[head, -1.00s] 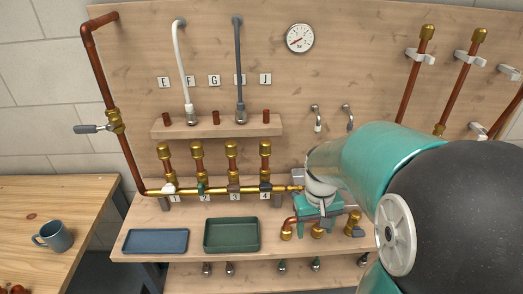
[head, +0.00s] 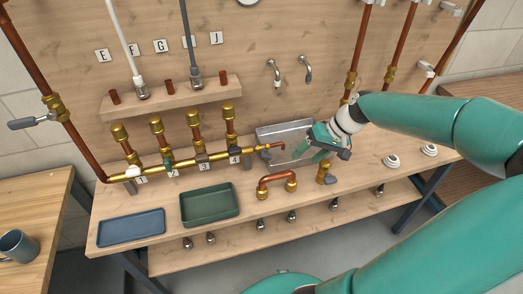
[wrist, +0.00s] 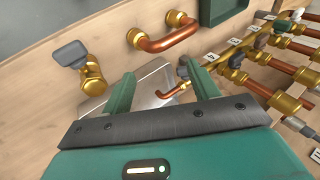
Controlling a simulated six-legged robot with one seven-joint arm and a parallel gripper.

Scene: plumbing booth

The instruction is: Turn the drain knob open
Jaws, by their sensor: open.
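A small dark grey knob (wrist: 183,69), which looks like the drain knob, sits by a thin copper spout (wrist: 172,91) at the end of the brass manifold (head: 185,165). The spout also shows in the head view (head: 276,146). My gripper (head: 309,155) is open and empty, right of the spout and over the metal basin (head: 283,130). In the wrist view my gripper (wrist: 157,75) has its fingers apart, with the knob close by the right fingertip. I cannot tell whether they touch. The right finger hides part of the knob's surroundings.
A brass valve with a grey lever (head: 324,172) and a copper U-pipe (head: 277,183) stand near my gripper. Numbered valves line the manifold. A green tray (head: 209,220) and a blue tray (head: 132,242) lie at the front left. The bench right of the gripper is mostly clear.

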